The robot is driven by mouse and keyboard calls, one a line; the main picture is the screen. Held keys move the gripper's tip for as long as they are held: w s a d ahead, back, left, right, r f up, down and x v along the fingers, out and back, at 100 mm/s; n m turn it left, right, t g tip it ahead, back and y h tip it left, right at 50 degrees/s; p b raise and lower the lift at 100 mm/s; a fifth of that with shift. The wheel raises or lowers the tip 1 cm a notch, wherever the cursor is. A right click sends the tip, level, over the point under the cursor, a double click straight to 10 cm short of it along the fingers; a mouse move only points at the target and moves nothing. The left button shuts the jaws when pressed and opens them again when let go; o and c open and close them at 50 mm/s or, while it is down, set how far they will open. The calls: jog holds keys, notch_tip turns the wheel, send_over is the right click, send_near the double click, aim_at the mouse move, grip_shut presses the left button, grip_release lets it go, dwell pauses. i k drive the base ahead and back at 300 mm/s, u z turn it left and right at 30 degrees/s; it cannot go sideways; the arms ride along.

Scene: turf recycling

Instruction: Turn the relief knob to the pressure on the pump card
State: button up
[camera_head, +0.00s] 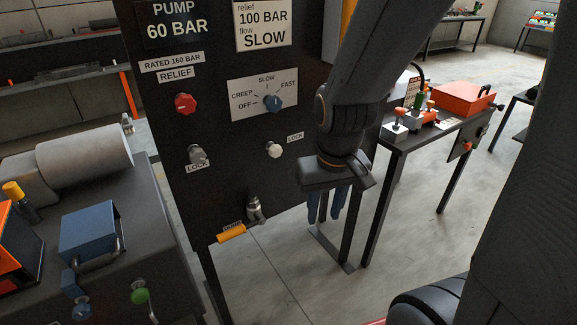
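The red relief knob (185,103) is on the dark panel (215,185), under a RELIEF label and a plate reading RATED 160 BAR. The dark pump card (174,22) at the panel's top left reads PUMP 60 BAR. A pale card (264,24) beside it reads relief 100 BAR, flow SLOW. My gripper (327,208) hangs at the panel's right edge, well right of and below the red knob. Its blue fingers point down, look slightly apart and hold nothing visible. The knob's pointer is too small to read.
Two LOCK knobs (198,155) (274,149) and a yellow-handled valve (231,232) are below. A bench with a red box (462,96) stands right; a machine with a grey cylinder (85,160) stands left.

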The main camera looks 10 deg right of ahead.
aim_at(185, 103)
jog(key=u, duration=0.1)
jog(key=k, duration=0.9)
jog(key=z, duration=0.55)
